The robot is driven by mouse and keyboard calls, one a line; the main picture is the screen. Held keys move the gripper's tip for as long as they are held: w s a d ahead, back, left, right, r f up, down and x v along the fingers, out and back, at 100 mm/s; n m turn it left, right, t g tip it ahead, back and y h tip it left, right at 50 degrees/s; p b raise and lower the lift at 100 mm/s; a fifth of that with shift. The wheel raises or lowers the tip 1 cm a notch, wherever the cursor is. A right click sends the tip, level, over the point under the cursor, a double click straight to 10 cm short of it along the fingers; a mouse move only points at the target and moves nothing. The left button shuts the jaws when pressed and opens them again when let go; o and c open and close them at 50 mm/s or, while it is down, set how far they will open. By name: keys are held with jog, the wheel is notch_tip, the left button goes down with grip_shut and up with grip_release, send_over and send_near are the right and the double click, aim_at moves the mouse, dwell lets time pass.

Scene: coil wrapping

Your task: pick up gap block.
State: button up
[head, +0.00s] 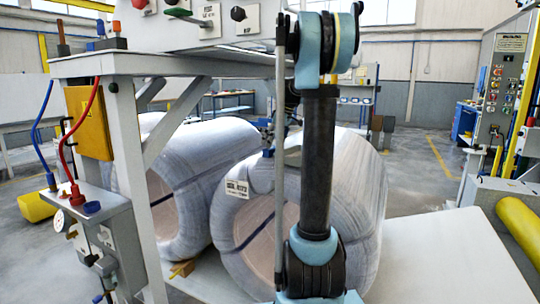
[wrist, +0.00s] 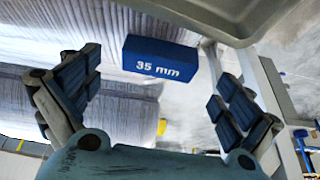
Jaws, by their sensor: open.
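The gap block (wrist: 160,60) is a dark blue block marked "35 mm" in the wrist view. It lies ahead of my gripper (wrist: 155,80), between the lines of the two fingers and a little beyond the tips. My gripper is open, with dark blue pads on both fingers, and nothing is between them. No finger is seen touching the block. In the head view my arm stands upright before the coils, and I cannot make out the gap block or the gripper there.
Two wrapped coils, a front one (head: 358,200) and a rear one (head: 205,160), stand beside a grey frame (head: 128,150) with hoses. A control panel (head: 250,20) is overhead. In the wrist view a grey tray-like edge (wrist: 250,30) is close above the block's right side. Open floor (head: 415,155) lies at right.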

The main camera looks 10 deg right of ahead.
aim_at(272, 148)
jog(key=shift+x, duration=1.85)
jog(key=shift+d, duration=0.2)
jog(key=shift+c, duration=0.5)
jog(key=c, duration=1.1)
